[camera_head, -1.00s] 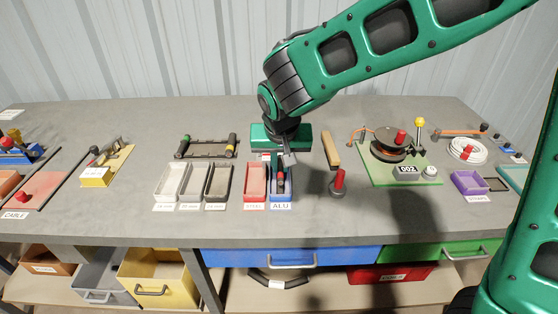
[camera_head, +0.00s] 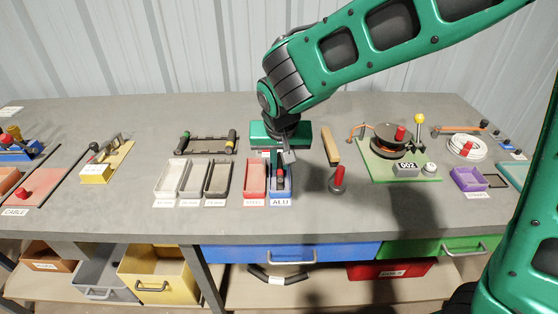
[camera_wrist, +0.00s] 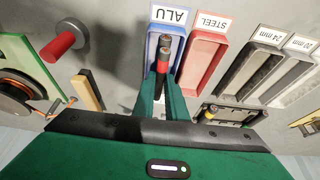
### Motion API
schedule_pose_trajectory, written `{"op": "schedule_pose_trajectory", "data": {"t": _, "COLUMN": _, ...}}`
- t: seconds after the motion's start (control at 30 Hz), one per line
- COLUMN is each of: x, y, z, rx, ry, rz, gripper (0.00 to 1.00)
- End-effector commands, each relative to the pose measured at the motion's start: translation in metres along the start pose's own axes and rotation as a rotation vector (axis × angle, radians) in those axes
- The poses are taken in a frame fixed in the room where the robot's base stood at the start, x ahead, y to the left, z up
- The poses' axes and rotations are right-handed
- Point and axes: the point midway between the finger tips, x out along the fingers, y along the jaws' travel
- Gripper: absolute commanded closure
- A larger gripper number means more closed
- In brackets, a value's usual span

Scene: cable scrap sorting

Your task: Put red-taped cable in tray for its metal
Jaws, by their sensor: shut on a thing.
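My gripper (camera_head: 281,166) is shut on a short black cable with red tape (camera_head: 280,182). It holds the cable at the blue tray labelled ALU (camera_head: 289,194). In the wrist view the red-taped cable (camera_wrist: 163,62) stands out between the green fingers (camera_wrist: 162,86), over the blue tray (camera_wrist: 151,49). Its far black end lies within the tray's outline; I cannot tell whether it touches the floor. The red tray labelled STEEL (camera_head: 255,179) is directly left of the blue one in the head view.
Three grey and white size trays (camera_head: 192,180) stand left of the red tray. A red-topped post (camera_head: 338,178) and a wooden block (camera_head: 330,146) are close on the right. Behind left is a dark frame with handles (camera_head: 207,143). A green board with a spool (camera_head: 397,165) lies further right.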

Motion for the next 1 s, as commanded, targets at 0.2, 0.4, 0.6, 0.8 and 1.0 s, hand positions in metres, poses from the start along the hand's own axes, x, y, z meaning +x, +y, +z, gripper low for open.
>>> {"op": "schedule_pose_trajectory", "data": {"t": 0.2, "x": 0.001, "y": -0.001, "z": 0.0, "rx": -0.001, "ry": 0.0, "rz": 0.0, "gripper": 1.0}}
{"op": "schedule_pose_trajectory", "data": {"t": 0.4, "x": 0.004, "y": -0.001, "z": 0.002, "rx": -0.001, "ry": 0.0, "rz": 0.0, "gripper": 1.0}}
{"op": "schedule_pose_trajectory", "data": {"t": 0.6, "x": 0.009, "y": -0.001, "z": 0.004, "rx": -0.001, "ry": 0.0, "rz": 0.0, "gripper": 1.0}}
{"op": "schedule_pose_trajectory", "data": {"t": 0.8, "x": 0.011, "y": -0.001, "z": 0.005, "rx": -0.001, "ry": 0.0, "rz": 0.0, "gripper": 1.0}}
{"op": "schedule_pose_trajectory", "data": {"t": 1.0, "x": 0.011, "y": -0.001, "z": 0.005, "rx": -0.002, "ry": 0.0, "rz": -0.001, "gripper": 1.0}}
